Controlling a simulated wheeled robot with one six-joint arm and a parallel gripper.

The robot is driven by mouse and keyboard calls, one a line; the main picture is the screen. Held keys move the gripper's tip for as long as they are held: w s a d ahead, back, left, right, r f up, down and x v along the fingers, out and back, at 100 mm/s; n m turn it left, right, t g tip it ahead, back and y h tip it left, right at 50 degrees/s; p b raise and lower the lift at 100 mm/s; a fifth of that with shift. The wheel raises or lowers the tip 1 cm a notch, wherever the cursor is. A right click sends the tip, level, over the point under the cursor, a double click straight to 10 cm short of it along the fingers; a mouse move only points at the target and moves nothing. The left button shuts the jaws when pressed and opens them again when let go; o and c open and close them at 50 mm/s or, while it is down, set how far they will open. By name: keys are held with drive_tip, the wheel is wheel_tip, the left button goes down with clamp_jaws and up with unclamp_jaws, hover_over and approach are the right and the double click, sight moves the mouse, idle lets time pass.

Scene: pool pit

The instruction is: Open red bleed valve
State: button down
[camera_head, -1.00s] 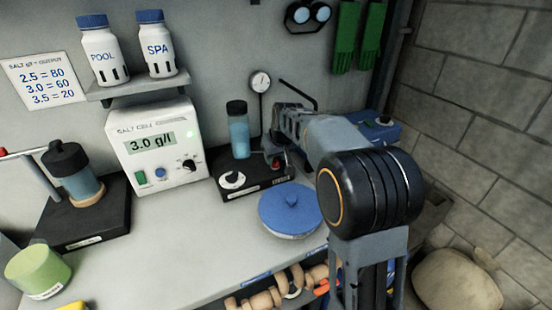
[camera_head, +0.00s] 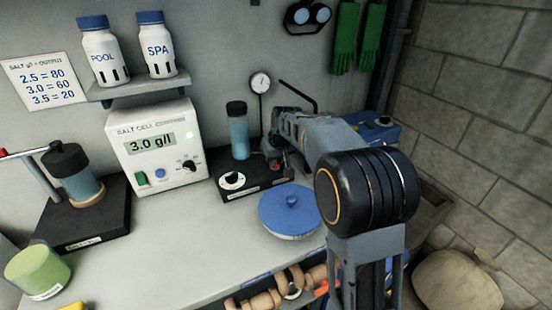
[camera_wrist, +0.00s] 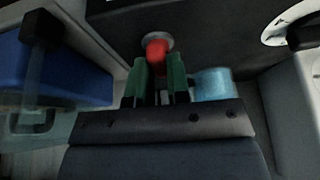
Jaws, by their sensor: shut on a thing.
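The red bleed valve (camera_wrist: 157,47) shows in the wrist view as a red knob with a pale round collar on a dark block. My gripper (camera_wrist: 158,72), with two green fingers, is shut on the knob from both sides. In the head view my gripper (camera_head: 274,155) reaches the right end of the black block (camera_head: 255,182). My arm hides most of the valve there.
A gauge (camera_head: 260,83) stands behind. A blue round lid (camera_head: 291,210) lies in front. A salt cell box (camera_head: 157,150) stands left.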

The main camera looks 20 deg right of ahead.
drive_tip(key=shift+f+n, duration=0.1)
drive_tip(key=shift+n, duration=0.3)
drive_tip(key=n+g+y, duration=0.1)
drive_tip(key=n, duration=0.2)
drive_tip(key=shift+d+n+y, duration=0.1)
drive_tip(key=shift+n+y, duration=0.3)
drive_tip(key=n+g+y, duration=0.1)
drive_tip(key=n, duration=0.3)
drive_tip(key=shift+w+n, duration=0.1)
drive_tip(key=shift+n, duration=0.2)
drive_tip(key=n+g+p, duration=0.1)
drive_tip(key=n, duration=0.1)
drive_tip(key=n+g+p, duration=0.1)
drive_tip(key=n, duration=0.2)
drive_tip(key=shift+y, duration=0.4)
drive_tip(key=shift+n+g+p, duration=0.7)
drive_tip(key=shift+n, duration=1)
drive_tip(key=shift+f+n, duration=0.15)
drive_tip(key=shift+n, duration=0.15)
drive_tip(key=c, duration=1.1)
unclamp_jaws()
drive_tip(key=shift+w, duration=0.1)
